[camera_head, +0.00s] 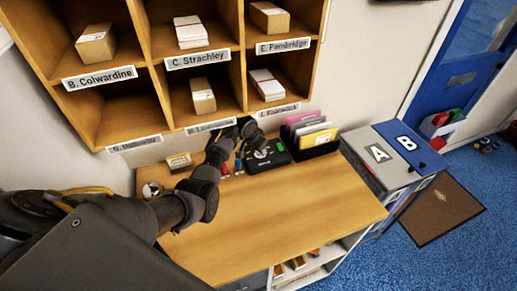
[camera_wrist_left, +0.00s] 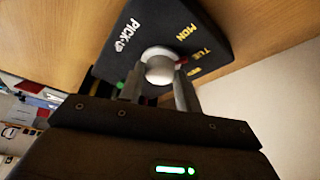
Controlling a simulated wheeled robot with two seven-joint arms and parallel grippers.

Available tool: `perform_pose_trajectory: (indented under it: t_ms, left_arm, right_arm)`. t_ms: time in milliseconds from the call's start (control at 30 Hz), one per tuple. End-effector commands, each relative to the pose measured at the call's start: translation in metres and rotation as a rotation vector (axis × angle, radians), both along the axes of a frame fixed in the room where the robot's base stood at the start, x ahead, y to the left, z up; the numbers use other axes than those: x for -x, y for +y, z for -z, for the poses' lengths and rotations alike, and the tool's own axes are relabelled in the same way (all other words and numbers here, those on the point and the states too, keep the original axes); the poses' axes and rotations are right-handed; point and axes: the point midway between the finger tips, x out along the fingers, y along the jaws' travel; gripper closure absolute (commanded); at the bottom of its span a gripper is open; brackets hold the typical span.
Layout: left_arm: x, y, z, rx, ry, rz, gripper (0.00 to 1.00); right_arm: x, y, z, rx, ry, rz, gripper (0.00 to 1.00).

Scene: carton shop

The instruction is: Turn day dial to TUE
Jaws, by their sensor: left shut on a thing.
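The day dial is a white round knob (camera_wrist_left: 160,68) on a black box (camera_wrist_left: 140,25) marked PICK-UP, with MON, TUE and WED in yellow in the left wrist view. A red mark (camera_wrist_left: 182,62) at the knob's edge faces the side of TUE and WED; I cannot tell exactly which it points at. My left gripper (camera_wrist_left: 155,88) is shut on the knob, one finger on each side. My right gripper is not in view.
A black holder (camera_head: 318,150) with coloured folders stands right of the box on the desk (camera_head: 290,200). Wooden pigeonholes (camera_head: 150,60) with parcels hang above. The desk's front is clear.

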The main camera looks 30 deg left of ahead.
Motion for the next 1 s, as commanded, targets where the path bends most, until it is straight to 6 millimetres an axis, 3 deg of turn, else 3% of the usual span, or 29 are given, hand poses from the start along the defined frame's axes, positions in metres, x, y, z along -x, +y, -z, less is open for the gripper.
perform_pose_trajectory:
  t_ms: [133, 167, 300, 633, 833, 1000]
  left_arm:
    - [-0.001, 0.0, -0.001, 0.0, -0.002, -0.001, 0.89]
    - [-0.001, 0.0, -0.001, 0.0, -0.002, -0.001, 0.63]
    - [0.0, 0.0, -0.001, 0.0, -0.001, -0.001, 0.45]
    - [0.0, 0.0, -0.002, 0.001, -0.003, -0.001, 0.45]
    - [0.008, 0.001, -0.025, 0.004, -0.006, -0.002, 0.45]
    - [0.045, 0.01, -0.028, 0.005, -0.003, -0.005, 0.45]
  right_arm:
    - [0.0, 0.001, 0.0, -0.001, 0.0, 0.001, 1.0]
    - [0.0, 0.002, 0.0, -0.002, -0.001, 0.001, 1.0]
    - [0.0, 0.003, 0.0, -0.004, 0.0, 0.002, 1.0]
    - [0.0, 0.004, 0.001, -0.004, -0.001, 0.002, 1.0]
    - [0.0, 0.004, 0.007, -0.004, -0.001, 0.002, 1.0]
    - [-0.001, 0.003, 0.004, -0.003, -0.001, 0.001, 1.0]
